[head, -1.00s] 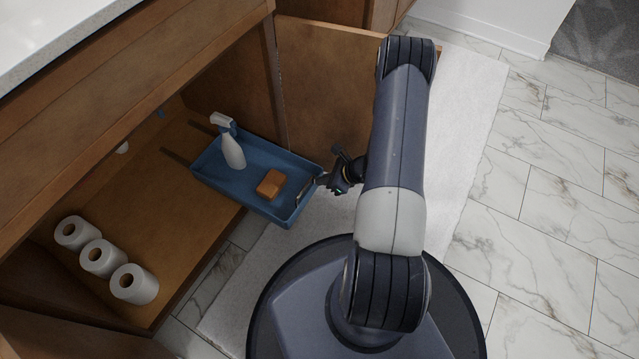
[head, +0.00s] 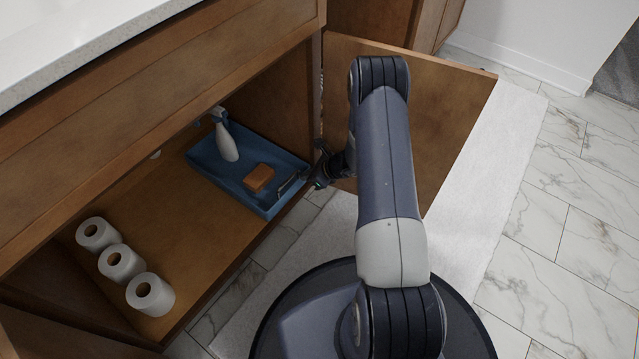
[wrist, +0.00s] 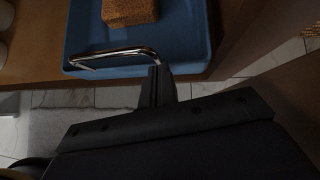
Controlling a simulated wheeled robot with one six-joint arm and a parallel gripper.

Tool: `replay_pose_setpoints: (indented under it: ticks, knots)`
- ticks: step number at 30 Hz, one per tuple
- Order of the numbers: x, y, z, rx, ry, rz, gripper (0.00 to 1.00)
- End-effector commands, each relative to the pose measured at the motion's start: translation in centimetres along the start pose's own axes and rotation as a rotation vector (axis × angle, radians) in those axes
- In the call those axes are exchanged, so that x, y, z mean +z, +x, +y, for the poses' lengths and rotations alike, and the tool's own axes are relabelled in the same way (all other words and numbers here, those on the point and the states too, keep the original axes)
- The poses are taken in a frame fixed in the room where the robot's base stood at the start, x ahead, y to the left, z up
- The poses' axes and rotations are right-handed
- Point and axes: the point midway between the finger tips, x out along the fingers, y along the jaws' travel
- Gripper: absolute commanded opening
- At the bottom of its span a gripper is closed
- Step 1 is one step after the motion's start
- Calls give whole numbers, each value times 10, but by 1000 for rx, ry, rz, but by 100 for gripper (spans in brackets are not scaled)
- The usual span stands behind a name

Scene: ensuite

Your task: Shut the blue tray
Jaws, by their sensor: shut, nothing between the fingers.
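The blue tray (head: 224,181) sits on the cabinet floor, its front end near the cabinet's front edge. It holds a white spray bottle (head: 228,143) and an orange-brown sponge (head: 258,177). A metal bar handle (head: 291,182) is on its front wall; the handle (wrist: 118,53) also shows in the wrist view with the tray (wrist: 180,30) and sponge (wrist: 129,10). My gripper (head: 318,179) is shut and empty, just outside the tray's front. In the wrist view its fingers (wrist: 157,82) are close to the handle's right end; I cannot tell whether they touch.
Several white paper rolls (head: 121,262) stand on the cabinet floor (head: 205,235) at the left. The open cabinet door (head: 440,110) stands close behind my arm. A pale mat (head: 490,205) lies on the marble floor, which is clear at the right.

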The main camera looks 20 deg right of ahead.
Motion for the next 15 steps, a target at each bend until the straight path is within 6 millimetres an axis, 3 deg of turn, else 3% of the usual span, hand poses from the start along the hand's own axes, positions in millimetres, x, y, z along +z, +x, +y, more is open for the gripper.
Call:
replay_pose_setpoints:
  ticks: [6, 15]
  knots:
    - [14, 15, -4, 1, -2, -1, 0]
    - [22, 21, -6, 1, -2, -2, 0]
